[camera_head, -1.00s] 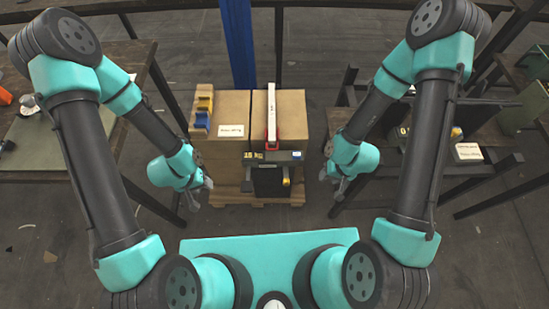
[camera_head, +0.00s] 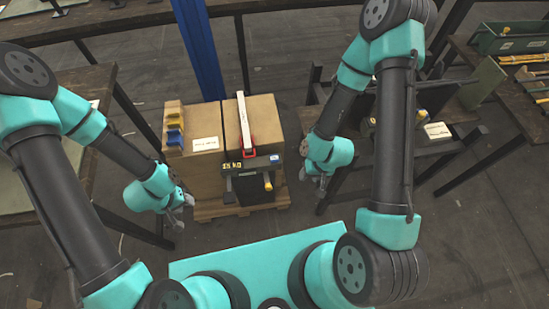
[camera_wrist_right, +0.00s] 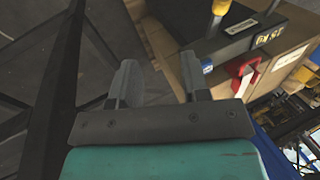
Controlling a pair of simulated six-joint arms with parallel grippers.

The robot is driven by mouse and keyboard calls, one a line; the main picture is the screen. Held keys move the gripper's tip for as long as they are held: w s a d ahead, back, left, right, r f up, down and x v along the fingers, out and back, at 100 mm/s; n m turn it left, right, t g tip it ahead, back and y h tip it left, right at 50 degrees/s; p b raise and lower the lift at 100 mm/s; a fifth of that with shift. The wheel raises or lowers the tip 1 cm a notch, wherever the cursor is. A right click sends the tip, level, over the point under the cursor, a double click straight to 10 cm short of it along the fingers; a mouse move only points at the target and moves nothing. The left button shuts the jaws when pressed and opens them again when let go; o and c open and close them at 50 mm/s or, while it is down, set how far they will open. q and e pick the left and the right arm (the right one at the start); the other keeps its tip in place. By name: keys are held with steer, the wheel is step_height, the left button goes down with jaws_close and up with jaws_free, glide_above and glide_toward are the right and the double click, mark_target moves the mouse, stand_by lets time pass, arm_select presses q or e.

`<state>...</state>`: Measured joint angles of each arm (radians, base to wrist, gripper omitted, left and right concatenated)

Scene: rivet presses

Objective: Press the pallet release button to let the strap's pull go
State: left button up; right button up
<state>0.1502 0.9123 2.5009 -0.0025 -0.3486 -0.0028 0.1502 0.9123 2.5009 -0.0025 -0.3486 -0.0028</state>
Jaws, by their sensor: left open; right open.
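Two tall cardboard cartons (camera_head: 195,170) stand side by side on a wooden pallet (camera_head: 205,212). A white strap (camera_head: 244,122) with a red piece (camera_head: 249,153) at its near end runs over the right carton. A dark unit (camera_head: 250,184) marked "25 KG" is at the cartons' front, with a small blue part (camera_head: 274,159) and a yellow-ended part (camera_head: 268,181). I cannot tell which is the release button. My left gripper (camera_head: 184,209) is open, left of the pallet. My right gripper (camera_head: 320,183) is open and empty, right of the cartons; in the right wrist view (camera_wrist_right: 156,76) it is apart from the unit.
A blue post (camera_head: 200,50) rises behind the cartons. A dark workbench (camera_head: 455,150) with a label card (camera_head: 437,130) is at the right, close to my right arm. Another bench (camera_head: 90,85) stands at the left. Yellow and blue holders (camera_head: 174,127) sit on the left carton.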

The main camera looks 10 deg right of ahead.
steer(key=shift+c, duration=0.4)
jaws_close()
stand_by(1.2)
